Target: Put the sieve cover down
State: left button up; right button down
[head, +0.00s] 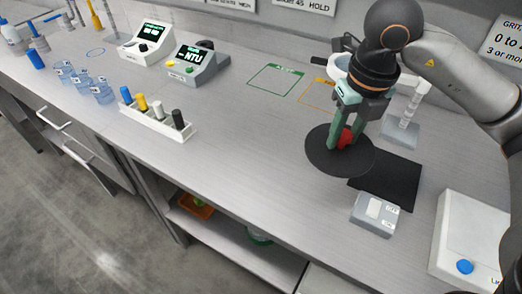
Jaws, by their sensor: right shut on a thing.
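The sieve cover (322,160) is a dark round disc with a red knob (346,138) on top. My right gripper (342,143) comes down from above and is shut on the red knob. The cover looks roughly level. It overlaps the corner of a black mat (391,187) in the picture; I cannot tell whether it touches the counter or hangs just above it. A white, blue-edged vessel (340,72) is partly hidden behind my right wrist. My left gripper is out of view.
A small grey scale (375,214) sits in front of the mat, and a white device (470,245) stands at the right. Green (276,80) and orange (317,95) outlined squares lie behind. A marker rack (158,121) stands left; the counter between is clear.

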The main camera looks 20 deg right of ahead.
jog(key=m, duration=0.2)
jog(key=shift+d+r+m, duration=0.2)
jog(key=shift+d+m, duration=0.1)
jog(key=shift+d, duration=0.05)
jog(key=shift+w+f, duration=0.1)
jog(key=shift+w, duration=0.15)
jog(key=w+f, duration=0.2)
jog(key=w, duration=0.2)
jog(key=w+a+f+p, duration=0.1)
jog(key=w+f, duration=0.2)
jog(key=w, duration=0.1)
jog(key=w+f, duration=0.3)
jog(key=w, duration=0.1)
jog(key=shift+w+a+f+p, duration=0.15)
jog(key=shift+a+p, duration=0.1)
jog(key=shift+p, duration=0.15)
jog(key=shift+w+a+f, duration=0.1)
jog(key=shift+w+f, duration=0.4)
jog(key=shift+f, duration=0.2)
notch_tip(320, 180, down, 3)
jog(key=shift+p, duration=0.55)
jog(key=shift+f, duration=0.1)
